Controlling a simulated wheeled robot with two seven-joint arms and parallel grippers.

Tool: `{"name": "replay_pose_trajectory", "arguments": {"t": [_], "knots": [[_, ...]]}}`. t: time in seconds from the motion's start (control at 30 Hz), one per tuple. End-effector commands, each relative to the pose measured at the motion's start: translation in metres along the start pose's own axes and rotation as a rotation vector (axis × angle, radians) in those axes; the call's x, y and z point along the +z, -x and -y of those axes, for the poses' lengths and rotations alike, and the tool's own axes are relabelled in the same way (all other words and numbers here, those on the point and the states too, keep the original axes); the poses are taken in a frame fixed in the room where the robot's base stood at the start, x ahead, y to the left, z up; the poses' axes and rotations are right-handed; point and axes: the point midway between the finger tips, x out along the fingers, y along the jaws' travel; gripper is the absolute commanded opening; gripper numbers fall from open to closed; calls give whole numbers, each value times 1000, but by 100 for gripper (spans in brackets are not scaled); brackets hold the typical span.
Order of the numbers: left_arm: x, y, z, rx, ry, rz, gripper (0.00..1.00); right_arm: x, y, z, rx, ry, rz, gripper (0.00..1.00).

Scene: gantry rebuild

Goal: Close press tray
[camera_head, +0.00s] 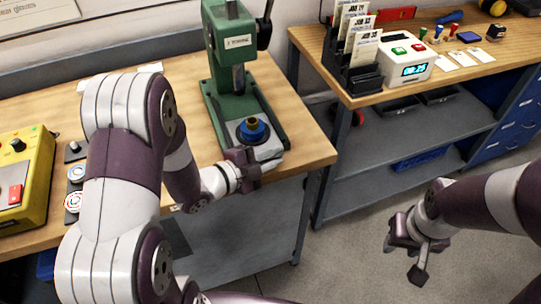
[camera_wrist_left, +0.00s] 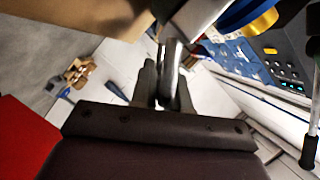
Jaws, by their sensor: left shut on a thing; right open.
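A green arbor press (camera_head: 232,55) stands on the wooden bench. Its grey tray (camera_head: 266,151) at the front of the base carries a blue ring-shaped part with a brass-coloured centre (camera_head: 252,129). My left gripper (camera_head: 246,168) is at the tray's front edge, shut on the tray handle, which is mostly hidden in the head view. In the left wrist view, a metal bar, the tray handle (camera_wrist_left: 170,62), sits between the fingers (camera_wrist_left: 163,85). My right gripper (camera_head: 412,248) is open and empty over the floor, away from the bench.
A yellow control box (camera_head: 22,172) and round buttons stand on the bench at left, behind my left arm. A second bench at right holds a card rack (camera_head: 352,65) and a white timer box (camera_head: 404,60). Clear floor lies between the benches' front and my right arm.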

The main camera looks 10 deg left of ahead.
Motion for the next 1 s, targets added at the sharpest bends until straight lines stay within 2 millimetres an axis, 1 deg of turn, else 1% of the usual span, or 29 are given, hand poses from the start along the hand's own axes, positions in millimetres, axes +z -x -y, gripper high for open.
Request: {"name": "replay_pose_trajectory", "arguments": {"t": [0.13,0.23,0.33,0.57,0.6,0.63,0.9,1.0], "knots": [[17,-7,11,-3,0,0,0,1,-5,0,0,0,0,43],[26,-11,18,-1,0,-1,0,1,-6,0,0,0,0,43],[29,-12,21,-1,0,0,0,1,-6,0,0,0,0,43],[29,-12,21,1,1,0,0,1,-6,0,0,0,0,43],[29,-12,21,1,0,0,28,1,-6,0,0,0,0,43],[29,-12,21,1,0,0,36,1,-6,0,0,0,0,43],[28,-12,21,0,0,0,36,1,-6,0,0,0,0,43],[26,-11,26,0,0,-1,36,1,-5,0,0,0,0,43]]}}
